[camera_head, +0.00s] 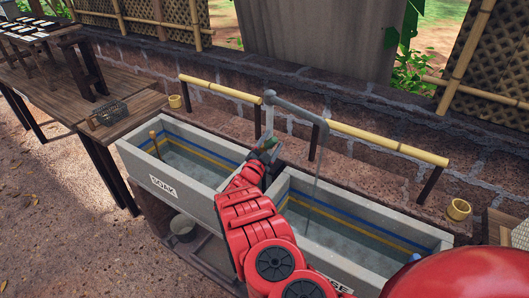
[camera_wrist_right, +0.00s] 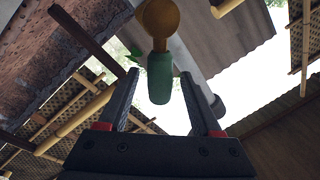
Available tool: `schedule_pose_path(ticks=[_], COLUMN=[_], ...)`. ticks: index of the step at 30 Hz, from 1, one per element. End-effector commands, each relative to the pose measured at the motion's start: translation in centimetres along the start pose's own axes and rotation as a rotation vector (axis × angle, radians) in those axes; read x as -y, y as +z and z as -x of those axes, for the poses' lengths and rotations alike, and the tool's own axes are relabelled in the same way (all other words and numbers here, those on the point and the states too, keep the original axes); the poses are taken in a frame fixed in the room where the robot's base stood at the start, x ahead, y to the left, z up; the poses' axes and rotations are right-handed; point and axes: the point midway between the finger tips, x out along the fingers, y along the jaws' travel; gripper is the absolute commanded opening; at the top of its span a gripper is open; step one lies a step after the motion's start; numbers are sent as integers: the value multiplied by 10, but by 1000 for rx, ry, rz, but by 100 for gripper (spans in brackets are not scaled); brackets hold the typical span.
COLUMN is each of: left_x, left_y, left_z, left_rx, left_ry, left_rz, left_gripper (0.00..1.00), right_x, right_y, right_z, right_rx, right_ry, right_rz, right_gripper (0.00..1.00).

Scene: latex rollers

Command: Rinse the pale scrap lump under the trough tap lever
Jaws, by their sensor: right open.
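My right gripper (camera_head: 266,150) is at the middle of the trough (camera_head: 133,150), at the base of the grey tap (camera_head: 271,97). In the right wrist view its jaws (camera_wrist_right: 160,78) are open, with the green lever grip (camera_wrist_right: 160,80) and its yellow ball (camera_wrist_right: 159,18) in line with the gap between them. I cannot tell whether they touch. A thin pale stream seems to fall from the spout into the right basin, whose label is partly hidden by my arm. I cannot make out the pale scrap lump. My left gripper is not in view.
The left basin is labelled SOAK and holds a wooden-handled thing (camera_head: 154,143). A small blue thing (camera_head: 414,256) is in the right basin. Bamboo rails (camera_head: 390,142) run behind. A wooden table (camera_head: 125,125) with a dark mesh roller (camera_head: 108,114) stands left. A bucket (camera_head: 183,228) sits below.

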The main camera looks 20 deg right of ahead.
Motion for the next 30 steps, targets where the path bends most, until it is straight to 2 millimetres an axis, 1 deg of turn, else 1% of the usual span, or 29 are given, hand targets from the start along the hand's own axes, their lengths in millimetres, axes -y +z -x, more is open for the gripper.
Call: schedule_pose_path(ticks=[4,8,9,11,15,21,27,30], left_x=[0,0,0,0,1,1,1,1], left_y=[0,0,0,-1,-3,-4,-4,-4], left_z=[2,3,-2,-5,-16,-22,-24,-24], left_rx=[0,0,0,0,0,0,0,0], left_ry=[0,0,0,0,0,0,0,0], left_rz=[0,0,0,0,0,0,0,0], left_gripper=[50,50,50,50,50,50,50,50], right_x=[0,2,5,4,6,3,2,2], right_y=[1,1,1,1,-1,0,1,1], right_z=[12,30,45,62,87,125,156,165], right_rx=[-1,4,7,8,5,4,2,2], right_ry=[0,-1,-4,-3,-6,-6,-6,-4], right_rz=[1,-1,1,2,0,1,0,0], right_gripper=[66,66,66,66,66,66,66,66])
